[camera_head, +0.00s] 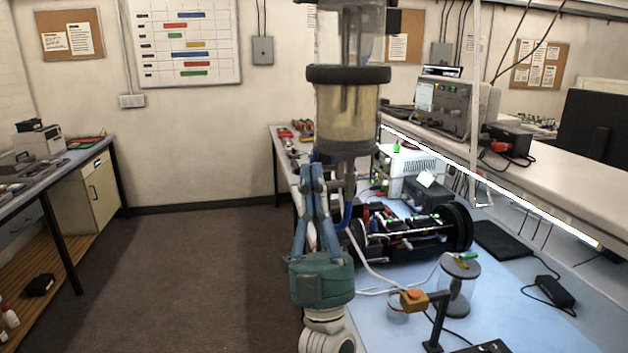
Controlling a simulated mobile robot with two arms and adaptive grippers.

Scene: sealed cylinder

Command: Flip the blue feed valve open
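A clear cylinder (347,112) of yellowish liquid stands upright in the middle of the view, with a dark ring above and a dark cap below. A thin grey pipe (348,188) comes down from the cap, and a blue tube (347,214) shows below it. My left gripper (316,172) points up from the bottom, its blue-grey fingers just below and left of the cap. A small dark blue piece (314,156) shows at its fingertips; I cannot tell whether this is the feed valve or whether they touch. The finger gap is unclear. My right gripper is out of view.
A shelf (520,175) with instruments runs above. The floor (190,270) at left is clear.

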